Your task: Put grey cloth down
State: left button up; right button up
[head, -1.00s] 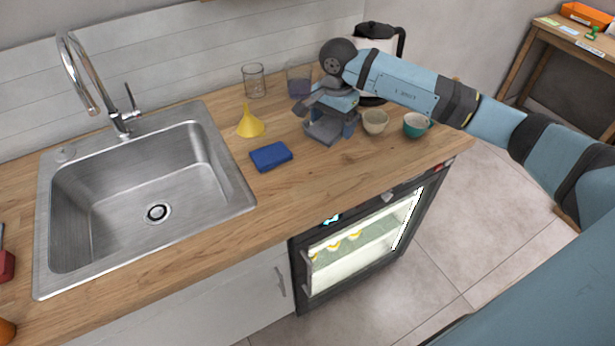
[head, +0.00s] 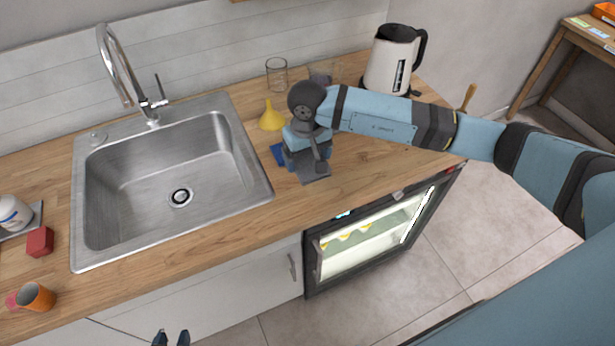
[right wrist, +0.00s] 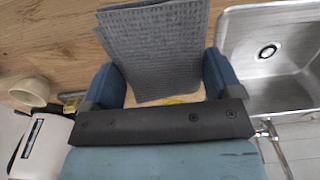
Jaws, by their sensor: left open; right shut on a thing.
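The grey cloth (right wrist: 155,45) is between the blue fingers of my right gripper (right wrist: 163,80) in the right wrist view, its ribbed sheet reaching out past them over the wooden counter. In the head view, the cloth (head: 316,171) shows below my right gripper (head: 306,155), just right of the sink. That gripper is shut on it. I cannot tell whether the cloth touches the counter. My left gripper (head: 171,338) shows only as two dark, parted fingertips at the bottom edge of the head view, open and empty, in front of the cabinet.
A yellow funnel (head: 271,118), a glass (head: 277,74) and a kettle (head: 392,62) stand behind. A cup (right wrist: 30,88) shows in the right wrist view. The sink (head: 235,163) lies left; bare counter (head: 375,165) lies right.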

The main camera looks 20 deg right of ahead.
send_over(308, 187)
notch_tip(308, 187, down, 5)
jog(key=shift+a+r+p, duration=0.1)
jog(key=shift+r+p, duration=0.05)
jog(key=shift+p, duration=0.15)
jog(key=shift+w+f+p, duration=0.1)
jog(key=shift+f+p, duration=0.3)
jog(key=shift+f, duration=2)
jog(key=shift+f+b, duration=0.2)
jog(key=shift+b, duration=0.15)
jog(key=o, duration=0.5)
jog(key=shift+o, duration=1.1)
